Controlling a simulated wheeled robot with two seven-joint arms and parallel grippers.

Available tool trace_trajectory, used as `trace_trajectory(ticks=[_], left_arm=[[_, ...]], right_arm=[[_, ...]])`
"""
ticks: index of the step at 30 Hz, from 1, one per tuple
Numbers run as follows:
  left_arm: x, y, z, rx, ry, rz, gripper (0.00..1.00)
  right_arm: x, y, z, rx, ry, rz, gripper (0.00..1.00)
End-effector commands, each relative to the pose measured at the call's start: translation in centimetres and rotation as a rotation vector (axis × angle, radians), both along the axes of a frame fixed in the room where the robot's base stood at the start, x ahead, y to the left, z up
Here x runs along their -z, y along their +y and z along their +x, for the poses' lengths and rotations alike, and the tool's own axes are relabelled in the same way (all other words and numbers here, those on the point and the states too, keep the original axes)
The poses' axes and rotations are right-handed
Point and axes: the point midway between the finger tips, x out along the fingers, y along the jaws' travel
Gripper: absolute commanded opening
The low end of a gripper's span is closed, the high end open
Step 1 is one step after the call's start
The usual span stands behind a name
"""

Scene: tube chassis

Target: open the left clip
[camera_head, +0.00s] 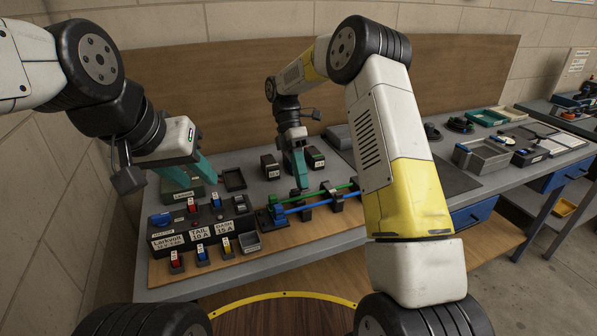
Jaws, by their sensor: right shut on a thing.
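The tube chassis has a green tube (323,193) and a blue tube (322,201) running side by side across dark clips on a wooden board. The left clip (305,203) sits under my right gripper, and the right clip (338,204) stands further along the tubes. My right gripper (301,184) points down with its teal fingers shut at the top of the left clip, whose upper part they partly hide. Whether the clip is open cannot be made out. My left gripper (190,182) has its teal fingers apart and empty, above the back of the fuse panel.
A black fuse panel (200,226) with labels and coloured switches stands left of the chassis. Small dark blocks (270,166) and an empty dark tray (233,180) lie behind. Grey trays (482,155) stand on the bench to the right.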

Motion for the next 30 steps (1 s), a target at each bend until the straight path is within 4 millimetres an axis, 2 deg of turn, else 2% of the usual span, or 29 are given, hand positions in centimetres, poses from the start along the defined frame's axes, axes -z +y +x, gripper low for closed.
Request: trace_trajectory(ticks=[13, 14, 16, 17, 26, 30], left_arm=[[0.0, 0.0, 0.0, 0.000, 0.000, 0.000, 0.36], [0.0, 0.0, 0.0, 0.000, 0.000, 0.000, 0.36], [0.0, 0.0, 0.0, 0.000, 0.000, 0.000, 0.36], [0.0, 0.0, 0.0, 0.000, 0.000, 0.000, 0.36], [0.0, 0.0, 0.0, 0.000, 0.000, 0.000, 0.36], [0.0, 0.0, 0.0, 0.000, 0.000, 0.000, 0.36]], right_arm=[[0.0, 0.0, 0.1, 0.000, 0.008, -0.005, 0.00], [0.0, 0.0, 0.1, 0.000, 0.008, -0.005, 0.18], [0.0, 0.0, 0.1, 0.000, 0.008, -0.004, 0.32], [0.0, 0.0, 0.1, 0.000, 0.008, -0.004, 0.35], [-0.1, 0.0, 0.2, -0.001, 0.008, -0.004, 0.35], [-1.0, 0.3, 0.8, -0.001, 0.006, -0.003, 0.35]])
